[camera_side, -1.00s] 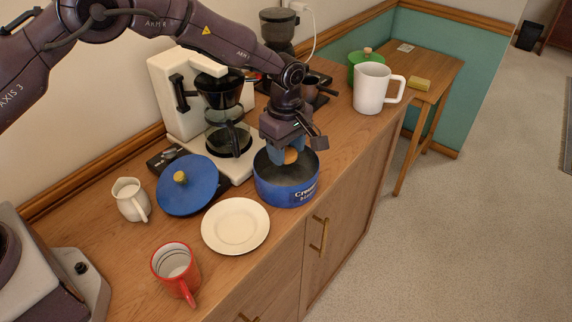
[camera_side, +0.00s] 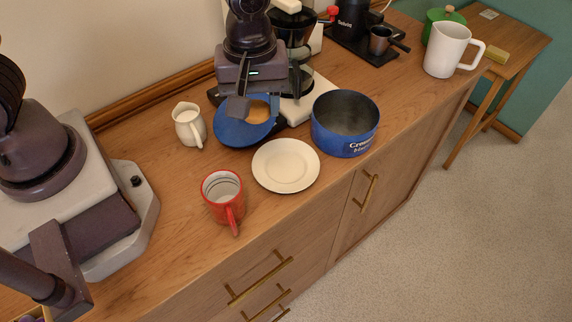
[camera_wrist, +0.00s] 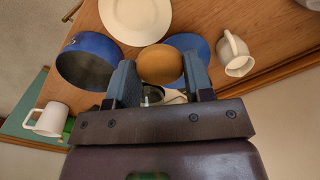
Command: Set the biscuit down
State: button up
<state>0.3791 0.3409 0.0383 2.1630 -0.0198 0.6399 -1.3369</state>
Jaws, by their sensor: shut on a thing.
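My gripper (camera_side: 256,108) is shut on a round tan biscuit (camera_side: 259,113) and holds it above the counter. In the side view it overlaps the blue lid (camera_side: 232,134), partly hiding it; the height of the gap is hard to tell. In the wrist view the biscuit (camera_wrist: 160,64) sits between the two blue-grey fingers of my gripper (camera_wrist: 160,80). An empty cream plate (camera_side: 286,166) lies to the right of and nearer than the lid. The open blue biscuit tin (camera_side: 333,138) stands to the right of the plate; its inside looks dark.
A red mug (camera_side: 222,197) stands in front left of the plate, and a small cream jug (camera_side: 189,124) left of the lid. A coffee maker (camera_side: 312,92) is behind. A white pitcher (camera_side: 446,52) stands at the far right. The counter's front edge runs close to plate and tin.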

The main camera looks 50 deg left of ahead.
jog(key=s+a+f+m, duration=0.3)
jog(key=s, duration=0.6)
send_over(286, 167)
jog(key=s, duration=0.1)
jog(key=shift+m, duration=0.3)
notch_tip(286, 167, down, 9)
jog(key=shift+a+r, duration=0.1)
jog(key=shift+a, duration=0.05)
jog(key=shift+w+f, duration=0.45)
jog(key=shift+f, duration=0.1)
jog(key=shift+d+f, duration=0.2)
jog(key=shift+f, duration=1.35)
jog(key=shift+o, duration=1)
jog(key=shift+f, duration=0.15)
jog(key=shift+o, duration=0.6)
